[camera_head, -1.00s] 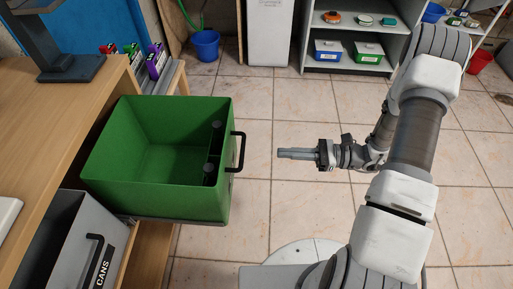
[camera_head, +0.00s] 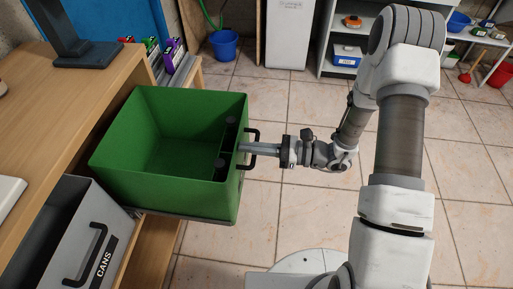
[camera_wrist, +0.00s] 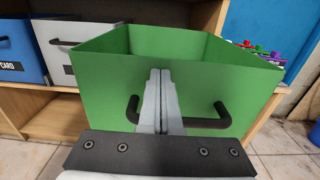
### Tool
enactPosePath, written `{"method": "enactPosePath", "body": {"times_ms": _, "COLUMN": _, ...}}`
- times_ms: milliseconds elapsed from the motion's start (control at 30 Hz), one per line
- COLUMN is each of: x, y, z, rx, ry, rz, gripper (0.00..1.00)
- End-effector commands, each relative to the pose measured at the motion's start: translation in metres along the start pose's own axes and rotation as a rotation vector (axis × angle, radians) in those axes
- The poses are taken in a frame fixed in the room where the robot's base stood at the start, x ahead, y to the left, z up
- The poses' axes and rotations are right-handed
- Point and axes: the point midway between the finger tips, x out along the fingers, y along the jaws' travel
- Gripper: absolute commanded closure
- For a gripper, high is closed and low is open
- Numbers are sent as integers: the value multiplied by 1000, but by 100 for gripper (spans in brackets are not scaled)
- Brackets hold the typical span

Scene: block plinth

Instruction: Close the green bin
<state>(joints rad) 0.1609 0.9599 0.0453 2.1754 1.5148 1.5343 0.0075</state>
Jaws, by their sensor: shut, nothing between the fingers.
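The green bin (camera_head: 165,190) is pulled out from the wooden unit on the left, open at the top, with dark cylindrical things inside at its front wall. It also fills the middle of the wrist view (camera_wrist: 100,80). Its black handle (camera_head: 255,131) is on the front face. My gripper (camera_head: 243,148) is shut and empty, its fingers pointing at the front face within the handle's span. In the wrist view the shut fingers (camera_wrist: 160,75) hide the middle of the handle (camera_wrist: 215,122). I cannot tell whether the tips touch the bin.
A grey bin marked CANS (camera_head: 103,222) sits beside the green bin in the wooden unit (camera_head: 100,103). A blue bin (camera_wrist: 18,50) shows in the wrist view. A blue bucket (camera_head: 224,46) stands behind. The tiled floor (camera_head: 300,215) is clear right of the bin.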

Motion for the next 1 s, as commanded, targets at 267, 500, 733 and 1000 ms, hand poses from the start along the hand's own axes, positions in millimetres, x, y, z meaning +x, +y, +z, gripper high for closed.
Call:
{"method": "enactPosePath", "body": {"times_ms": 267, "x": 0, "y": 0, "z": 0, "rx": 0, "ry": 0, "rz": 1, "gripper": 100}}
{"method": "enactPosePath", "body": {"times_ms": 500, "x": 13, "y": 1, "z": 1, "rx": 1, "ry": -2, "rz": 3, "gripper": 100}}
{"method": "enactPosePath", "body": {"times_ms": 733, "x": 46, "y": 1, "z": 1, "rx": 2, "ry": -2, "rz": 4, "gripper": 100}}
{"method": "enactPosePath", "body": {"times_ms": 1000, "x": 98, "y": 2, "z": 0, "rx": 2, "ry": -2, "rz": 5, "gripper": 100}}
